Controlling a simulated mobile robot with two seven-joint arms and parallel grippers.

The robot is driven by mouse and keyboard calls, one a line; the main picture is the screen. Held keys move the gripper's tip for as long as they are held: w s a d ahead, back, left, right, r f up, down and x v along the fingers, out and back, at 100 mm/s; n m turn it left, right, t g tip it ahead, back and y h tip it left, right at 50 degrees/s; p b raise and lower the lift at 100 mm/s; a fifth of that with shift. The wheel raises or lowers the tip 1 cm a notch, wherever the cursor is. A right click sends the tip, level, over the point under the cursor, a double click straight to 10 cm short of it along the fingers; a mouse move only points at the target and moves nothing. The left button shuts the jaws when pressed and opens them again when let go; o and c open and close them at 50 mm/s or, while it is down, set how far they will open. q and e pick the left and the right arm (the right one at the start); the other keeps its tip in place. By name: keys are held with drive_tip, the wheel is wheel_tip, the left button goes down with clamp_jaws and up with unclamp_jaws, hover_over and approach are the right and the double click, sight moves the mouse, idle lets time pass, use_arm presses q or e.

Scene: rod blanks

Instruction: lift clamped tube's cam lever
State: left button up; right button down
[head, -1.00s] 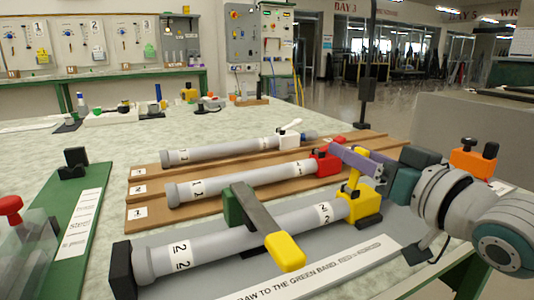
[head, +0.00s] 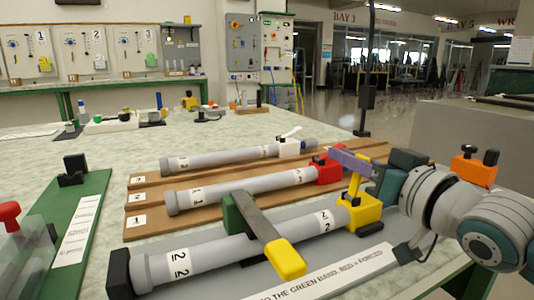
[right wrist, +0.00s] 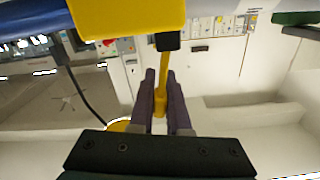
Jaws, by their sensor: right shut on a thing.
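A grey tube (head: 215,251) marked 2 lies in the grey fixture at the front of the bench. Its right end sits in a yellow clamp block (head: 363,214). A yellow cam lever (head: 354,186) stands up from this block, tilted slightly. My right gripper (head: 351,161), with purple fingers, is shut on the lever's upper part. In the right wrist view, the lever (right wrist: 162,75) passes between the two fingers (right wrist: 160,100). The fingers hide part of the lever. My left gripper is not in view.
A grey bar with a yellow end (head: 288,259) crosses over the tube from a green block (head: 233,213). Two more tubes lie behind on wooden boards, with red (head: 326,172) and white (head: 289,147) clamps. A green board (head: 84,208) lies at left.

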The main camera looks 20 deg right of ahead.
drive_tip(key=shift+a+r+n+p, duration=0.3)
drive_tip(key=shift+n+p, duration=0.2)
drive_tip(key=shift+p, duration=0.25)
drive_tip(key=shift+a+n+p, duration=0.2)
drive_tip(key=shift+n+p, duration=0.1)
drive_tip(key=shift+n, duration=0.2)
drive_tip(key=shift+a+f, duration=0.1)
drive_tip(key=shift+f, duration=0.05)
drive_tip(key=shift+n, duration=0.3)
drive_tip(key=c, duration=0.9)
unclamp_jaws()
drive_tip(key=shift+f, duration=0.1)
drive_tip(key=shift+s, duration=0.15)
